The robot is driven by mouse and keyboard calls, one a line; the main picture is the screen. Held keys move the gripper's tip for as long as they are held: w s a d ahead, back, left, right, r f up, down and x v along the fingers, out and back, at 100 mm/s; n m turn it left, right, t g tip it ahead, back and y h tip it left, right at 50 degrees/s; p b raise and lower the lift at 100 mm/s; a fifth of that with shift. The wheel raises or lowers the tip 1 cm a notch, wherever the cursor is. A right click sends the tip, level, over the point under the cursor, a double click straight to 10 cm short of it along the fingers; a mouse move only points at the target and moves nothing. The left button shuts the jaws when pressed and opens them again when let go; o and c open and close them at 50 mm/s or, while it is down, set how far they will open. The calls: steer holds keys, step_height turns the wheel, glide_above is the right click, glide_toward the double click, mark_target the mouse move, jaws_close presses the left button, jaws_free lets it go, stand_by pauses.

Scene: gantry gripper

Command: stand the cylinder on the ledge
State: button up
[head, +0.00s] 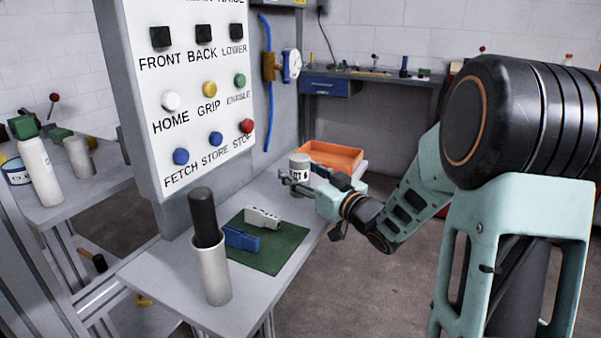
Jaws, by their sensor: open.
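A short grey-white cylinder (299,160) with dark lettering stands upright at the far part of the grey shelf under the panel. My gripper (287,181) is open, in front of the cylinder in the head view, and overlaps its lower part. I cannot tell whether the fingers touch it. Another grey cylinder (78,156) stands on the left-hand table. I cannot tell which surface is the ledge; the grey shelf (150,266) runs along below the button panel.
A white cup (212,274) holding a black rod stands on the near shelf. A green mat (283,252) carries a blue and a white tool. An orange tray (335,155) lies behind my gripper. The button panel (190,90) rises above the shelf. A white bottle (39,172) stands left.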

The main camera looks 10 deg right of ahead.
steer(key=shift+r, duration=0.25)
steer(key=p+v, duration=0.2)
steer(key=v, duration=1)
steer(key=shift+f, duration=0.1)
